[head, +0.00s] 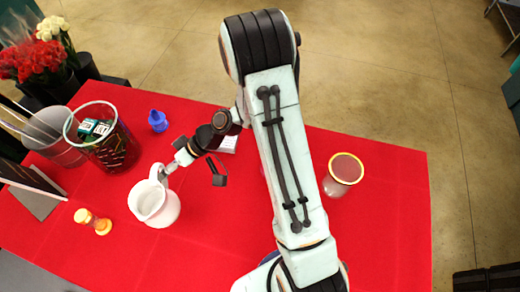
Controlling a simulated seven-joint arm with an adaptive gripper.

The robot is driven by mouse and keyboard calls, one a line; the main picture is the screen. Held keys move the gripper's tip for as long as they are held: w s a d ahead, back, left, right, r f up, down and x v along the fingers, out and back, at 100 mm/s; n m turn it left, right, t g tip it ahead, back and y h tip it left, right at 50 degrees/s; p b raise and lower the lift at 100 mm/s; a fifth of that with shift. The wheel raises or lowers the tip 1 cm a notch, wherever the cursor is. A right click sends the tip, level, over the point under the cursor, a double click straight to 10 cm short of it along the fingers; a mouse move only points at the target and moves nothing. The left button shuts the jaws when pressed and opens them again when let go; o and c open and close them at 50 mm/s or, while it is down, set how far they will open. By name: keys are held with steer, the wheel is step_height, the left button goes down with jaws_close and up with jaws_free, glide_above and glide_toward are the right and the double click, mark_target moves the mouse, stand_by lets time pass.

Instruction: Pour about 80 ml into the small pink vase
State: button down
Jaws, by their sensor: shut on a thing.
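A white jug (160,210) with an open top is at the left middle of the red table, seen from above. My gripper (166,172) is shut on its handle, at the jug's upper side. The jug looks roughly upright; I cannot tell whether its base touches the table or how much liquid is inside. I cannot make out the small pink vase; my arm covers the middle of the table and could hide it.
A clear jar (336,186) with a yellow rim stands right of my arm. Red flowers (40,62) stand at back left.

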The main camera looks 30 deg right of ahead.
steer(key=shift+w+a+r+n+g, duration=0.2)
steer(key=shift+w+n+g, duration=0.25)
steer(key=shift+n+g, duration=0.35)
steer(key=w+d+f, duration=0.1)
steer(key=w+d, duration=0.5)
steer(key=d, duration=0.4)
steer(key=w+d+f, duration=0.1)
steer(key=w+d, duration=0.6)
steer(key=d, duration=0.3)
steer(key=s+d+f+m+t, duration=0.2)
steer(key=d, duration=0.5)
steer(key=s+d+f+m+t, duration=0.1)
steer(key=d+f+m, duration=0.1)
steer(key=d, duration=0.5)
steer(key=s+d+f+m+t+h, duration=0.1)
steer(key=s+d+f+m+t, duration=0.1)
steer(key=d, duration=0.5)
steer(key=shift+s+f+t, duration=0.2)
steer(key=shift+s+t, duration=0.1)
steer(key=shift+s+d+m, duration=0.35)
steer(key=shift+d+m, duration=0.05)
steer(key=shift+d, duration=0.05)
steer(key=shift+s, duration=0.1)
